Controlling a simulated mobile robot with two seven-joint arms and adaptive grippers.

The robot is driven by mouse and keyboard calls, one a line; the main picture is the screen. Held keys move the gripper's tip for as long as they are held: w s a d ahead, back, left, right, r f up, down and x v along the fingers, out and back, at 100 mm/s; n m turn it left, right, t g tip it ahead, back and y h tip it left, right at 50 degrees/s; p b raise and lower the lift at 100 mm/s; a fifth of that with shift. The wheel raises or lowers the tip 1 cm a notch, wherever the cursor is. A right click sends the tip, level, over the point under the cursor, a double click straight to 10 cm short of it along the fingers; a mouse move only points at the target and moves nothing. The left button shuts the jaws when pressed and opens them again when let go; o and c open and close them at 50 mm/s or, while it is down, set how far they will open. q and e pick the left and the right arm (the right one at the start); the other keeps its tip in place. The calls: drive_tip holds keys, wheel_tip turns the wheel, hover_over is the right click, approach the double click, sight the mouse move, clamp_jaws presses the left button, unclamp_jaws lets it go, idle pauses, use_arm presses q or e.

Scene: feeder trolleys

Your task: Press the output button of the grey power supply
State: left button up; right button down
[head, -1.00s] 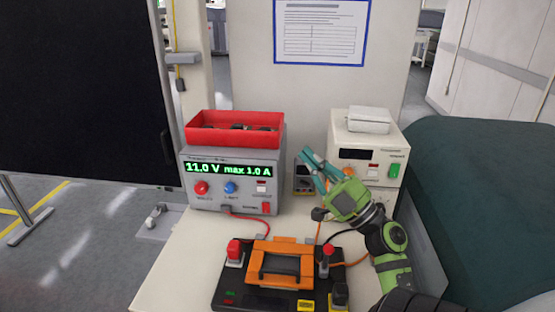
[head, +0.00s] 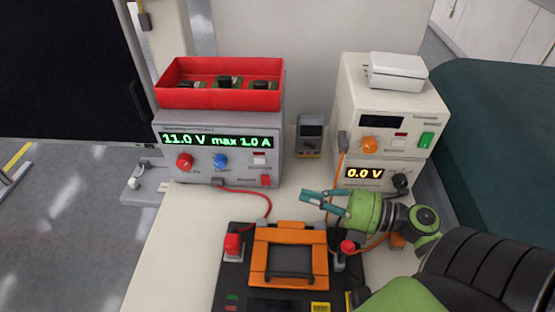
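The grey power supply (head: 222,170) stands at the left of the bench, its display lit green with "11.0 V max 1.0 A". Its front has a red knob, a blue knob, a small pale button (head: 260,159) and a red switch (head: 266,180) below it. The labels are too small to read, so I take the pale button as the output button. My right gripper (head: 304,198) is to the right of the supply and in front of it, its teal fingers pointing left, apart from the supply. The fingertips look close together; whether they touch is unclear. My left gripper is out of view.
A red bin (head: 220,98) with dark parts sits on the grey supply. A black device with an orange frame (head: 260,259) lies in front, a red cable joining it to the supply. A cream instrument stack (head: 385,115) and a small meter (head: 310,140) stand to the right.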

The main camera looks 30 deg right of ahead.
sight(259, 161)
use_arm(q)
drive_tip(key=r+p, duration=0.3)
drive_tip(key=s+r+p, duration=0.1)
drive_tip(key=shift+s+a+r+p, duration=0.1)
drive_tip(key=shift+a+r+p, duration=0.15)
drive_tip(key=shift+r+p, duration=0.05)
use_arm(e)
drive_tip(key=w+a, duration=0.4)
drive_tip(key=w, duration=0.7)
drive_tip(key=shift+s, duration=0.1)
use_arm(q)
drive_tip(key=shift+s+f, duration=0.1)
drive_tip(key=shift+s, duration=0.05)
use_arm(e)
drive_tip(key=shift+w+d+r, duration=0.15)
drive_tip(key=shift+w+d, duration=0.4)
drive_tip(key=shift+w, duration=0.05)
